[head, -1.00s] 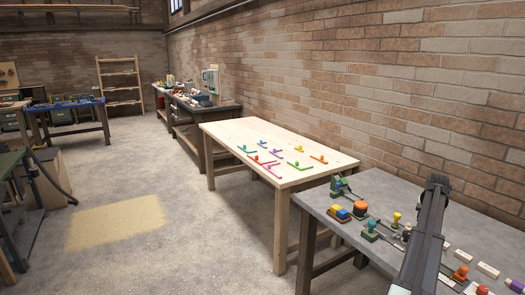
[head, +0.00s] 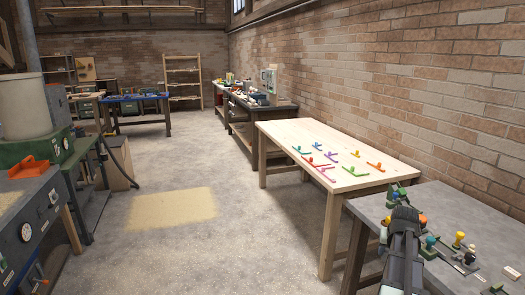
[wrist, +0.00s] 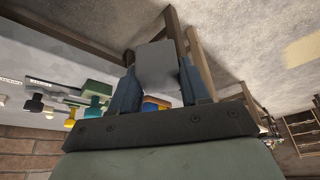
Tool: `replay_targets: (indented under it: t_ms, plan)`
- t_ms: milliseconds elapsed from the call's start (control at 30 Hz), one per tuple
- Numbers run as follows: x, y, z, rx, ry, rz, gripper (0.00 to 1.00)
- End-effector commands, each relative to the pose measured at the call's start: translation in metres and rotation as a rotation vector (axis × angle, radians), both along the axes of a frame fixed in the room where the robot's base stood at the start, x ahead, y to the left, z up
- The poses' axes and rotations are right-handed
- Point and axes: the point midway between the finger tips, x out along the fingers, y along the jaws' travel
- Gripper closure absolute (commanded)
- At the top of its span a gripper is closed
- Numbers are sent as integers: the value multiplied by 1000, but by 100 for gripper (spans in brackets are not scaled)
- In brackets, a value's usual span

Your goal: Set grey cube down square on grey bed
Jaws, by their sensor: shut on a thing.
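The grey cube (wrist: 156,64) is between the two dark blue-grey fingers of my gripper (wrist: 158,76) in the wrist view. My gripper is shut on it, with a finger against each side. The cube is held up, clear of the floor and of the tabletop behind it. In the head view my arm rises at the lower right over the grey table; the cube cannot be made out there. I cannot tell for certain which surface is the grey bed; a grey-topped machine (head: 38,190) stands at the left edge of the head view.
A grey table (head: 450,200) with several small coloured parts is at right. A pale wooden table (head: 290,130) with coloured pieces stands beyond it. An orange object (head: 29,168) and a pale drum (head: 20,110) are at left. The floor between, with a tan patch (head: 170,208), is clear.

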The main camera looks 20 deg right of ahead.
Motion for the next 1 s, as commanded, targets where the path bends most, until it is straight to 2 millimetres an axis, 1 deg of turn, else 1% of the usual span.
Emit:
replay_targets:
  t_ms: [33,300,600,1000]
  plan:
    - [5,21,-1,0,0,26,83]
    - [34,106,-6,0,0,152,83]
    - [61,196,-9,0,0,291,83]
    - [93,309,-11,0,0,478,83]
